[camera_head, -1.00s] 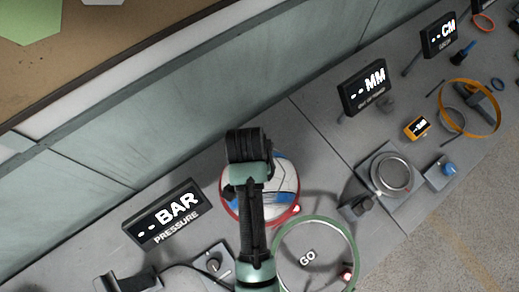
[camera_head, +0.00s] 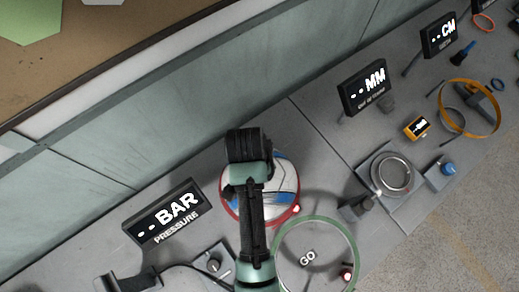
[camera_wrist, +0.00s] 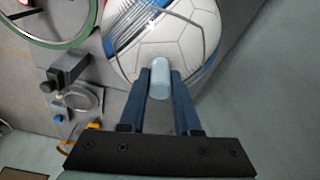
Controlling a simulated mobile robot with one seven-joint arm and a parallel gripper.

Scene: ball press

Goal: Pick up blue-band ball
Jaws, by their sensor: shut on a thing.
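The blue-band ball (camera_head: 284,180) is white with blue bands and panel seams. It sits on the grey bench, partly hidden behind my arm in the head view, with a red rim along its lower edge. It fills the upper middle of the wrist view (camera_wrist: 178,45). My gripper (camera_wrist: 160,72) is at the ball, its two dark blue fingers shut on a short pale blue cylinder (camera_wrist: 160,80) that stands out from the ball's near side. I cannot tell whether the ball is clear of its support.
A green GO ring (camera_head: 353,238) stands right beside the ball. The BAR pressure display (camera_head: 165,213) is at left, the MM display (camera_head: 365,88) behind at right. A round gauge (camera_head: 392,175) and an orange ring (camera_head: 499,118) lie farther right. A wall panel runs behind the bench.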

